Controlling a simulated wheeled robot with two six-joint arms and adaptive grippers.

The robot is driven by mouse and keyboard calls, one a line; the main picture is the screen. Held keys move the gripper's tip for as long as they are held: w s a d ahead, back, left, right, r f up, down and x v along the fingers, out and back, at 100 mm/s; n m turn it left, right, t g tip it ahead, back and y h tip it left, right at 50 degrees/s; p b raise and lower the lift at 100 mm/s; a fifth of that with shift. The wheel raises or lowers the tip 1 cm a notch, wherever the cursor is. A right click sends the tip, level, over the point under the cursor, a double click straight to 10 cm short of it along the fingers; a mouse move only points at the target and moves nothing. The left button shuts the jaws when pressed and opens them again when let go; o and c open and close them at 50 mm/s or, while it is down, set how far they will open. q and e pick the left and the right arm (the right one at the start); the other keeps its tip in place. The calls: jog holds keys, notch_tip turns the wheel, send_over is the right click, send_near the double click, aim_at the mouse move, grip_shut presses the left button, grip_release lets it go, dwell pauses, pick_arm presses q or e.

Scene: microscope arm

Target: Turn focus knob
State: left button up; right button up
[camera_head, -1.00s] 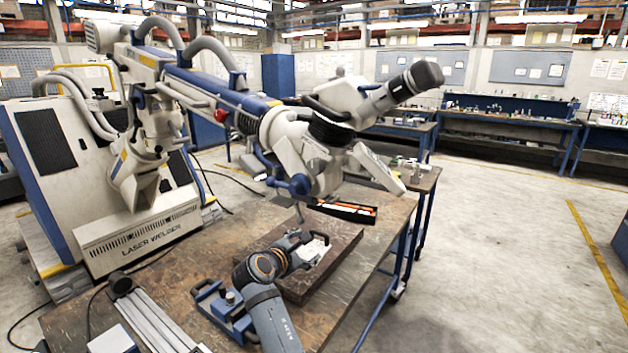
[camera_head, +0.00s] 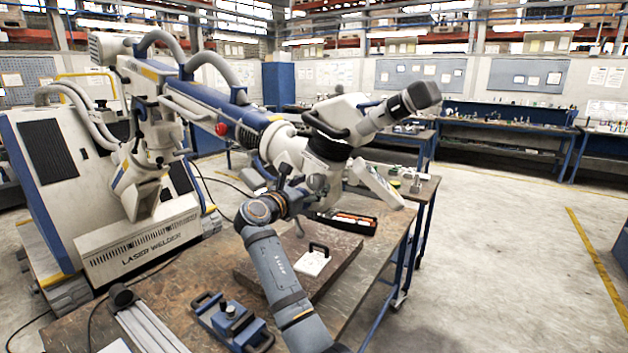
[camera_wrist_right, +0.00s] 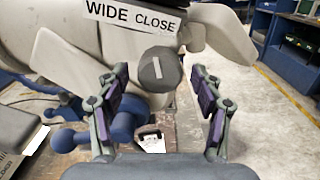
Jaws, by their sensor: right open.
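The focus knob (camera_wrist_right: 159,70) is a grey round dial with a white line, under a "WIDE CLOSE" label (camera_wrist_right: 131,17) in the right wrist view. It sits on the cream head of the microscope arm (camera_head: 335,118), whose black eyepiece (camera_head: 423,95) points up and right. My right gripper (camera_head: 291,190) is raised at the underside of the head. Its two purple-padded fingers also show in the right wrist view (camera_wrist_right: 161,98); they are open, one on either side below the knob, with nothing between them. Contact with the knob does not show. My left gripper is out of view.
The workbench (camera_head: 365,272) carries a dark slab (camera_head: 338,262) with a white plate (camera_head: 314,263) on it. A blue clamp-like fixture (camera_head: 232,322) lies at the front. An open black case (camera_head: 345,221) lies behind the slab. The laser welder cabinet (camera_head: 145,250) stands left.

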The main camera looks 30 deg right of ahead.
jog(key=shift+w+d, duration=0.25)
jog(key=shift+d, duration=0.3)
jog(key=c, duration=1.1)
jog(key=shift+c, duration=0.2)
jog(key=m, duration=0.3)
jog(key=shift+m+b, duration=0.3)
jog(key=shift+b, duration=0.1)
jog(key=shift+m+b, duration=0.6)
jog(key=shift+m, duration=1)
